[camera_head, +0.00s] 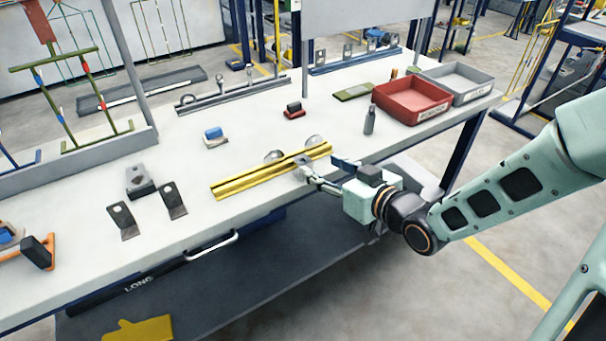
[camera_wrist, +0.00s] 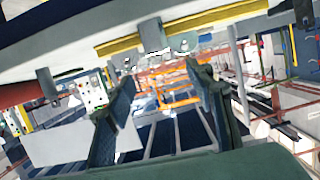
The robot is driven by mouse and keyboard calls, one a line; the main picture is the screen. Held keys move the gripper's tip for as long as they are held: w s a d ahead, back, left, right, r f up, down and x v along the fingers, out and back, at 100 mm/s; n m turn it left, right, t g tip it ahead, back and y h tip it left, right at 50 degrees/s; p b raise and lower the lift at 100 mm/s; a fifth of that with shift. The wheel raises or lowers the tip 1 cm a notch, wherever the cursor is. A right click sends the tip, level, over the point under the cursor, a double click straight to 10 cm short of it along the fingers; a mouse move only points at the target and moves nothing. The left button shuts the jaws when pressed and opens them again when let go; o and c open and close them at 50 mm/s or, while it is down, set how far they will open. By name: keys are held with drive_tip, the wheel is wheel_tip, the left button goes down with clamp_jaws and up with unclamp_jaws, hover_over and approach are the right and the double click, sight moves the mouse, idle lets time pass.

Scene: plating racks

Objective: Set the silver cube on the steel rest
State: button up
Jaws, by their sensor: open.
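My gripper (camera_head: 308,172) is at the front edge of the bench, by the right part of the yellow rail. In the wrist view its two dark fingers (camera_wrist: 163,100) are spread apart with nothing held between them. I cannot pick out the silver cube with certainty. A grey block on a darker base (camera_head: 138,181) stands on the left part of the bench, well left of my gripper; I cannot tell whether it is the cube or the steel rest.
The yellow rail (camera_head: 235,187) lies along the front edge, with two silvery round pieces behind it. A blue block (camera_head: 213,133), red piece (camera_head: 293,113) and dark bottle (camera_head: 369,120) stand farther back. Red (camera_head: 447,108) and grey (camera_head: 486,85) bins are at right. The bench's middle has free room.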

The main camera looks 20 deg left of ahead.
sight(307, 165)
drive_tip(key=shift+h, duration=0.5)
drive_tip(key=b+x, duration=0.1)
drive_tip(key=x, duration=0.2)
drive_tip(key=f+b+x, duration=0.1)
drive_tip(key=x, duration=0.2)
drive_tip(key=b+x, duration=0.2)
drive_tip(key=x, duration=0.1)
drive_tip(key=shift+s+a+f, duration=0.1)
drive_tip(key=shift+s+f, duration=0.15)
drive_tip(key=shift+f, duration=0.1)
drive_tip(key=shift+w+a+f, duration=0.1)
drive_tip(key=shift+w+a, duration=0.25)
drive_tip(key=shift+c, duration=0.6)
clamp_jaws()
